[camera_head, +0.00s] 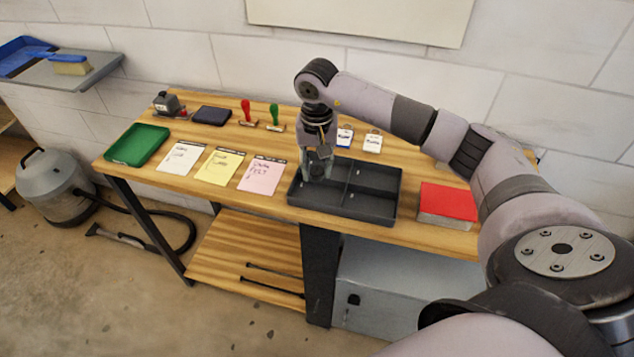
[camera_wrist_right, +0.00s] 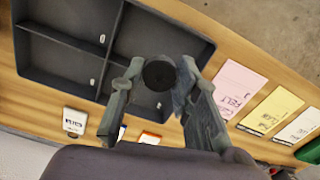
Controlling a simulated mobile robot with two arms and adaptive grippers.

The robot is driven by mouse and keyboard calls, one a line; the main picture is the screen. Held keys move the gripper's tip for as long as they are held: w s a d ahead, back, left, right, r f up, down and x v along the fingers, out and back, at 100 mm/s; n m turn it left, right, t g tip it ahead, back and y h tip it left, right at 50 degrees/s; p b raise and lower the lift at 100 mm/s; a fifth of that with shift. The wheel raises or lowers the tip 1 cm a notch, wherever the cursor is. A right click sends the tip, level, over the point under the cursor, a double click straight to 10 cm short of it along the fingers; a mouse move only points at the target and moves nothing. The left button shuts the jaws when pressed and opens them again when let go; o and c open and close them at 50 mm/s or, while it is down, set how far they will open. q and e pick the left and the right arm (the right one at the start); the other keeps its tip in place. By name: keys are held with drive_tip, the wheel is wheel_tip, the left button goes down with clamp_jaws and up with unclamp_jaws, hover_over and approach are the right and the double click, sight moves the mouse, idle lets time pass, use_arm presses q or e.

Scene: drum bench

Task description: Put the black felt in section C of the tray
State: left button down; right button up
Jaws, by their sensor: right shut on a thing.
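The black felt (camera_wrist_right: 159,73) shows as a round dark piece between the fingertips of my right gripper (camera_wrist_right: 158,82) in the wrist view. That gripper (camera_head: 318,168) points down over the left part of the dark grey tray (camera_head: 345,207) in the head view, and is shut on the felt. The tray also shows in the wrist view (camera_wrist_right: 205,45), split by dividers into several sections with small white marks too small to read. The felt appears over the section at the tray's back left. I cannot tell its height above the tray floor. My left gripper is not in view.
Pink (camera_head: 262,176), yellow (camera_head: 220,167) and white (camera_head: 180,158) note sheets lie left of the tray. A red book-like block (camera_head: 447,203) lies to its right. Stamps (camera_head: 275,117), a dark pad (camera_head: 211,115) and small cards (camera_head: 372,142) stand behind. A green tray (camera_head: 137,144) is at the far left.

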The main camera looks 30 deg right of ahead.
sight(316, 170)
wheel_tip(316, 170, down, 3)
drive_tip(key=shift+f, duration=0.1)
wheel_tip(316, 170, down, 3)
drive_tip(key=shift+f+p, duration=0.2)
drive_tip(key=shift+p, duration=0.6)
drive_tip(key=shift+f, duration=0.45)
drive_tip(key=o, duration=0.7)
